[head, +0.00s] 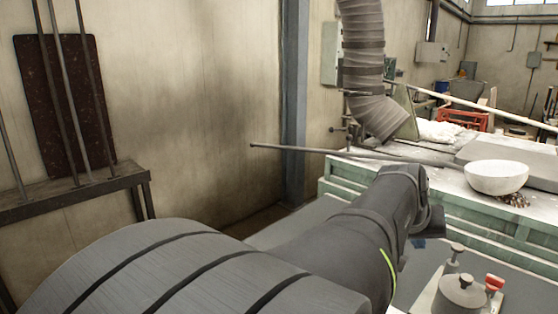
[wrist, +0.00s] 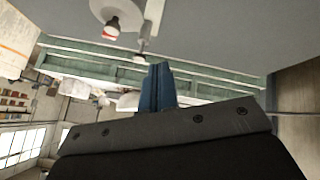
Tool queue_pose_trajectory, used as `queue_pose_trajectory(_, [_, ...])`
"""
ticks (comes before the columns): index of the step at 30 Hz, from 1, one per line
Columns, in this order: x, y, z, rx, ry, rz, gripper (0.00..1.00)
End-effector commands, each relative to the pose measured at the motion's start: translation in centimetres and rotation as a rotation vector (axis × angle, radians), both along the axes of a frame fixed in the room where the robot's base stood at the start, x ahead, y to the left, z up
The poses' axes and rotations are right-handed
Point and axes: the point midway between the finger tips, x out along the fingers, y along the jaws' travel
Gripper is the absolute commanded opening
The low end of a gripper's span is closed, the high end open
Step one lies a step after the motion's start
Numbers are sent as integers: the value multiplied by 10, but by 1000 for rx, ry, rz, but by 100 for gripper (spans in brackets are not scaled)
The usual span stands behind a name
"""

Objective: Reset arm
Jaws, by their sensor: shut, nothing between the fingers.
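My dark arm reaches from the bottom left of the head view to right of centre, with its wrist bent down in front of the green bench. Only a small blue bit of my gripper (head: 419,243) shows below the wrist; the rest is hidden behind the arm. In the wrist view my gripper's blue fingers (wrist: 158,72) are together, with nothing between them. They are apart from the metal fixture (head: 460,292), a plate with a round pot-like part, a post and a red-topped knob. Its red-topped knob (wrist: 112,27) also shows in the wrist view.
A white bowl (head: 497,177) sits on the green bench (head: 345,178), with something brown partly hidden beneath it. A long thin rod (head: 300,150) sticks out left from the bench. A ribbed duct (head: 363,60) hangs above. A side table (head: 75,190) stands at left.

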Motion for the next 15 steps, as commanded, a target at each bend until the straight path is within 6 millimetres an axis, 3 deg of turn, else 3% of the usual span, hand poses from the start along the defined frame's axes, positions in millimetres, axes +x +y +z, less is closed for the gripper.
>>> queue_pose_trajectory(15, [-50, 63, -26, 80, -16, 7, 0])
